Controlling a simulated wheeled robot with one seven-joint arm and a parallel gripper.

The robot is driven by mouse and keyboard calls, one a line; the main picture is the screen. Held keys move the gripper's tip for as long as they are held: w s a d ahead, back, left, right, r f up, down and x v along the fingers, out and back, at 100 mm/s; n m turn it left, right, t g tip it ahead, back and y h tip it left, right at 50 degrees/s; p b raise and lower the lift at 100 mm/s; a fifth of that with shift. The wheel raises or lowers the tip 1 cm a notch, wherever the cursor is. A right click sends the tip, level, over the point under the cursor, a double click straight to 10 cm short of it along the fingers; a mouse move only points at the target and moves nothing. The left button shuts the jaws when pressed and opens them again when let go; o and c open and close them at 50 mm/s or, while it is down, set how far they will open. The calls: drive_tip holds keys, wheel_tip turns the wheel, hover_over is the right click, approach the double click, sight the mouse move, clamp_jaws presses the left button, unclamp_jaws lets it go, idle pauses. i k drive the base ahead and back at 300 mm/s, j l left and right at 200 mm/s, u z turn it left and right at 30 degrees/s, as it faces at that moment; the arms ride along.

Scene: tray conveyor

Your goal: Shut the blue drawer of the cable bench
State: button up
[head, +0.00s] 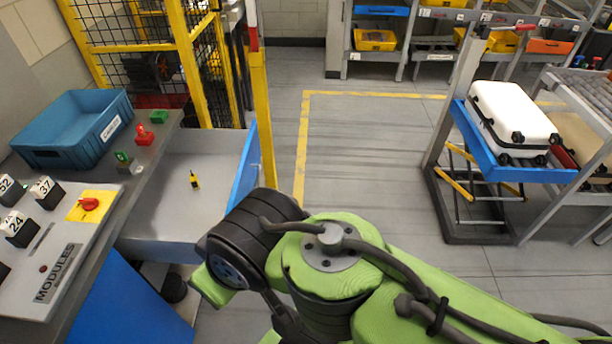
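The blue drawer (243,168) stands open, pulled out to the right from under the bench top (140,165). Its front panel is blue and its inside is light grey. A small yellow and black object (194,180) lies on the drawer floor. My green and black arm covers the near right corner of the drawer. My gripper does not show; whether it touches the drawer cannot be seen.
The bench carries a blue crate (75,128), red and green pieces, numbered blocks and a panel marked MODULES (50,275). A yellow post (262,125) and mesh fence stand behind the drawer. A white case (512,118) rests on a blue lift at right. The middle floor is clear.

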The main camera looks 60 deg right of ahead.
sight(166, 221)
drive_tip(key=l+z, duration=0.1)
drive_tip(key=z, duration=0.4)
drive_tip(key=k+l+z, duration=0.1)
drive_tip(key=z, duration=0.4)
drive_tip(key=i+l+u, duration=0.1)
drive_tip(key=i, duration=0.25)
drive_tip(key=i+l+u, duration=0.15)
drive_tip(key=i+l, duration=0.15)
